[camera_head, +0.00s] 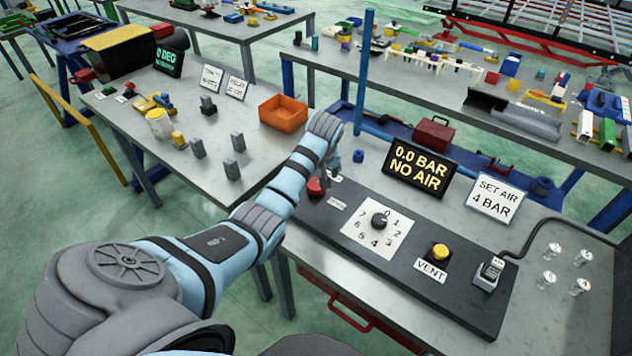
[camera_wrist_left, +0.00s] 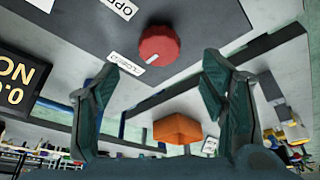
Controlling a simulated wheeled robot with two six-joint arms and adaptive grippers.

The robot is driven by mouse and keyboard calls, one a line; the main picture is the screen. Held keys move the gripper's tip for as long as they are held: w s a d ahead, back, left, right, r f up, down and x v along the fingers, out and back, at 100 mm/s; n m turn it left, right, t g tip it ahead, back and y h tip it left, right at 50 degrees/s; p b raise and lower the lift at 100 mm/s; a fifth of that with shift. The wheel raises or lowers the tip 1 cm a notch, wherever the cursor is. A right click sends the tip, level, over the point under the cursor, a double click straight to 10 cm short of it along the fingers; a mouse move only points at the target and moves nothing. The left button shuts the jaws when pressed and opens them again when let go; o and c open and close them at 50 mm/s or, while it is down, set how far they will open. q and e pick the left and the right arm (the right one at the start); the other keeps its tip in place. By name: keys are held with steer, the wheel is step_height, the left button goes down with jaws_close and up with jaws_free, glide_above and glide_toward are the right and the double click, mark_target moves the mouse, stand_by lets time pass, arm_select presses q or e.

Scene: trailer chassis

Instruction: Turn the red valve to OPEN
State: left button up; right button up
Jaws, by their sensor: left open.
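The red valve (camera_head: 316,187) is a round knob at the left end of the dark panel (camera_head: 345,240). It also shows in the left wrist view (camera_wrist_left: 158,43), with a white mark pointing toward the label that reads CLOSED (camera_wrist_left: 127,63). The OPEN label (camera_wrist_left: 115,8) is at that view's top edge, partly cut off. My left gripper (camera_head: 324,176) is over the valve and partly covers it. In the left wrist view its fingers (camera_wrist_left: 161,68) are spread, with the valve ahead between them and no clear contact. My right gripper is not in view.
The panel also holds a numbered dial (camera_head: 379,221), a yellow VENT button (camera_head: 440,251) and a small plug-like device (camera_head: 491,270). A display (camera_head: 419,170) reads 0.0 BAR, NO AIR. A sign (camera_head: 495,198) says SET AIR 4 BAR. A blue post (camera_head: 365,75) stands behind my gripper.

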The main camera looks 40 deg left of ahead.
mark_target(316, 184)
arm_select(q)
steer(key=b+x, duration=0.2)
steer(key=x, duration=0.5)
steer(key=shift+w+a+f, duration=0.1)
steer(key=shift+w+f, duration=0.1)
steer(key=shift+f, duration=0.1)
steer(key=shift+r, duration=0.1)
steer(key=shift+c, duration=0.8)
steer(key=c, duration=1)
